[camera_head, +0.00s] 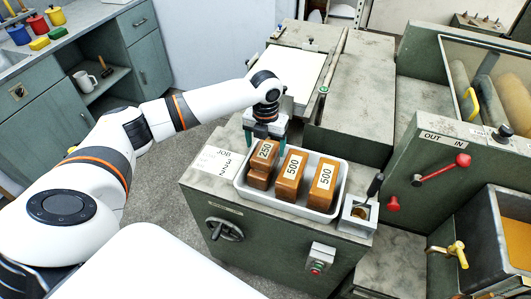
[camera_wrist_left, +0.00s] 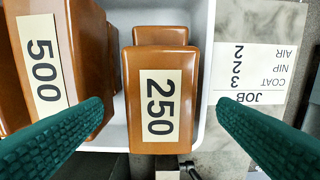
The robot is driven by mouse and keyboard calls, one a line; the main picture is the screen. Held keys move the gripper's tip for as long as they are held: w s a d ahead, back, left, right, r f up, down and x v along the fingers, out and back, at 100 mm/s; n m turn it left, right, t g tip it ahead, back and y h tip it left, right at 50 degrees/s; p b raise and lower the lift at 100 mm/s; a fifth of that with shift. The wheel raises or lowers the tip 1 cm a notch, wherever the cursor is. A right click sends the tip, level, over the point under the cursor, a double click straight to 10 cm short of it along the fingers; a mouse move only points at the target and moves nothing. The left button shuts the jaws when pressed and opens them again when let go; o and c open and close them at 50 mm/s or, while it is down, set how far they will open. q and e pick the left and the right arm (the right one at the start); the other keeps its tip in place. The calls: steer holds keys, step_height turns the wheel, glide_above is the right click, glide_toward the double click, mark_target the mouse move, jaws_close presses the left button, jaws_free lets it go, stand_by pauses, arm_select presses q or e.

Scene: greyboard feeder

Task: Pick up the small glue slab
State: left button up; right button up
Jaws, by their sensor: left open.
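The small glue slab, amber-brown with a white 250 label (camera_head: 264,150), is at the left end of a white tray (camera_head: 315,213). It fills the middle of the left wrist view (camera_wrist_left: 160,95), with another brown piece (camera_wrist_left: 160,35) partly hidden behind it. My left gripper (camera_head: 265,138) is over the slab's far end in the head view. In the left wrist view its green fingers (camera_wrist_left: 161,106) are open on either side of the slab, with gaps visible. My right gripper is not in view.
Two larger slabs labelled 500, a middle one (camera_head: 291,175) and a right one (camera_head: 323,182), share the tray; one is close by the left finger. A job card (camera_head: 216,160) lies left of the tray. A small metal pot (camera_head: 357,214) stands at its right.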

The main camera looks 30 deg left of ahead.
mark_target(265, 159)
arm_select(q)
step_height(265, 159, down, 2)
steer(key=shift+f, duration=0.6)
steer(key=shift+c, duration=0.3)
steer(key=c, duration=1.2)
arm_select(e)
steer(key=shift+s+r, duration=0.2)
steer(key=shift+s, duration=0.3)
arm_select(q)
steer(key=shift+w+r, duration=0.1)
steer(key=shift+r, duration=0.05)
steer(key=shift+r, duration=0.4)
step_height(265, 159, up, 9)
steer(key=shift+r+b, duration=0.1)
steer(key=shift+b, duration=0.2)
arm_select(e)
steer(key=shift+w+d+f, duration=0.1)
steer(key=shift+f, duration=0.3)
